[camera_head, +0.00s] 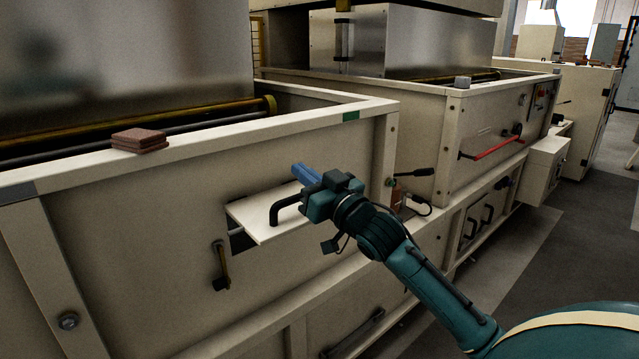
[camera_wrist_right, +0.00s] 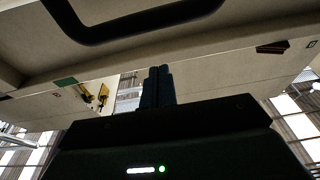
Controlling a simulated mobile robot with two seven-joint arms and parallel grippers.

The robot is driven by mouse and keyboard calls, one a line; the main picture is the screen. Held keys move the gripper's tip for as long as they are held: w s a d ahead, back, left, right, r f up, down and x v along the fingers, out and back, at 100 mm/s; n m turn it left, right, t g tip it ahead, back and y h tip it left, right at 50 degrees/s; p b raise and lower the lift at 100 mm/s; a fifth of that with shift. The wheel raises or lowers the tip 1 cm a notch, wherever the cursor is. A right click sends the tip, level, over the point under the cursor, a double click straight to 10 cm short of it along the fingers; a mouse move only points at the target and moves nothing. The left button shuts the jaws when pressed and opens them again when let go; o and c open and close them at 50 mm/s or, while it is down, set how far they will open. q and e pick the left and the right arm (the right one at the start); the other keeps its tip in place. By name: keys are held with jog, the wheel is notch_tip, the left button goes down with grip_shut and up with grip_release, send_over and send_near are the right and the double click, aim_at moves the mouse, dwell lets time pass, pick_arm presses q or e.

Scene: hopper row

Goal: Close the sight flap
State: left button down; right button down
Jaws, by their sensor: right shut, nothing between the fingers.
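The sight flap (camera_head: 256,217) is a beige panel on the hopper's front wall. It stands open, sticking out from the wall, with a dark slot showing beneath its left end. A black bar handle (camera_head: 284,207) is on the flap; a black handle also fills the top of the right wrist view (camera_wrist_right: 130,28). My right gripper (camera_head: 303,173) has its blue fingers shut and empty, close to the flap's right end. In the right wrist view the fingers (camera_wrist_right: 157,85) are together. Whether they touch the flap cannot be told. My left gripper is not in view.
Brown blocks (camera_head: 140,140) lie on the hopper's top rim (camera_head: 235,131). A latch lever (camera_head: 221,266) hangs on the wall left of the flap. A black-handled lever (camera_head: 414,172) and a red bar (camera_head: 491,148) are to the right. Grey floor (camera_head: 560,265) is open at right.

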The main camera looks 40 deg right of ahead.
aim_at(306, 221)
notch_tip(306, 221, down, 4)
jog(key=shift+s+r, duration=0.1)
jog(key=shift+r, duration=0.05)
jog(key=shift+b, duration=0.3)
jog(key=shift+f, duration=0.25)
